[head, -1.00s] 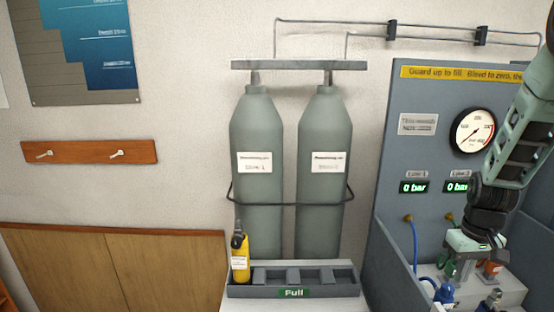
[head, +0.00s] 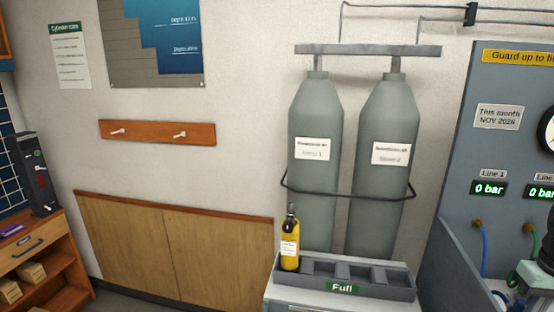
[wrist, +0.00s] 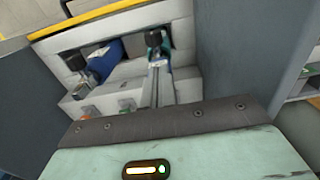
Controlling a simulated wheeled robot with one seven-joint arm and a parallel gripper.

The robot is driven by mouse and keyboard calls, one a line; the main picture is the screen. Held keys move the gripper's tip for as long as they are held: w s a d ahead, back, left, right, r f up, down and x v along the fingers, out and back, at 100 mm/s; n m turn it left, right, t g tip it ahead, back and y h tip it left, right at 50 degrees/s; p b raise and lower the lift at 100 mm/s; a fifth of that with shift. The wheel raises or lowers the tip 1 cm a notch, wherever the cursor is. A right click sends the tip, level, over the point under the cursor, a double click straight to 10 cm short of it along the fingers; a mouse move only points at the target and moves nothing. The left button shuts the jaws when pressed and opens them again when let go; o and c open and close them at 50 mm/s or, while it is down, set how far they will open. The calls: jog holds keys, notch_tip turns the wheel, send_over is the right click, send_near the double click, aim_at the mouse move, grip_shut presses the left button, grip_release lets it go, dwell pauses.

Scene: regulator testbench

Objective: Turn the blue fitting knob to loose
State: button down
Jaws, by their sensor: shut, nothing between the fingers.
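In the wrist view my gripper (wrist: 155,90) is shut and empty, its grey fingers reaching down into the bench bay. A blue cylinder (wrist: 107,51) lies left of the fingertips in this view, with a dark knob and metal fitting (wrist: 80,75) at its near end. A teal cylinder, partly hidden, is just beyond the fingertips, with a dark knob (wrist: 153,38) above. I cannot tell which part is the blue fitting knob, or whether the fingers touch anything.
The grey test bench (head: 460,170) stands at the right with a side panel (head: 462,262). Its Line 1 display (head: 489,189) reads 0 bar, and a blue hose (head: 484,250) hangs below. A yellow cylinder (head: 290,250) stands in the Full rack (head: 400,290). Two grey cylinders (head: 318,110) stand behind.

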jog(key=shift+w+d, duration=0.25)
jog(key=shift+w, duration=0.3)
dwell(0.6)
jog(key=shift+s+d+p, duration=0.1)
jog(key=shift+d+p, duration=0.2)
jog(key=shift+p, duration=0.25)
dwell(0.5)
notch_tip(320, 180, up, 6)
jog(key=p, duration=0.5)
jog(key=shift+s, duration=0.4)
